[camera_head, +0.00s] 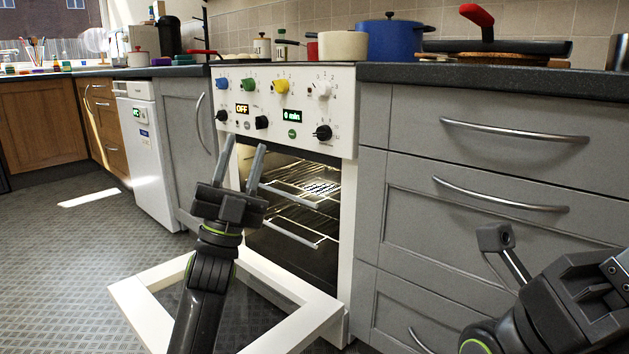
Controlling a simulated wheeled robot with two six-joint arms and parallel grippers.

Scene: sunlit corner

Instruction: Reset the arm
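My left gripper (241,160) is in front of the oven opening, pointing up, with its two fingers spread apart and nothing between them. The oven (345,205) has its door (290,337) folded down, and the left arm rises in front of that door. Wire racks (300,185) show inside the oven. My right arm (570,305) is at the lower right, in front of the grey drawers (480,185). Part of the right gripper (496,238) shows, but its fingers cannot be made out well enough to tell their opening.
The counter (590,82) holds a blue pot (390,42), a white pot (343,47) and a pan with a red handle (497,46). A white appliance (145,155) stands left of a grey cabinet (187,140). The floor (60,260) at left is clear.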

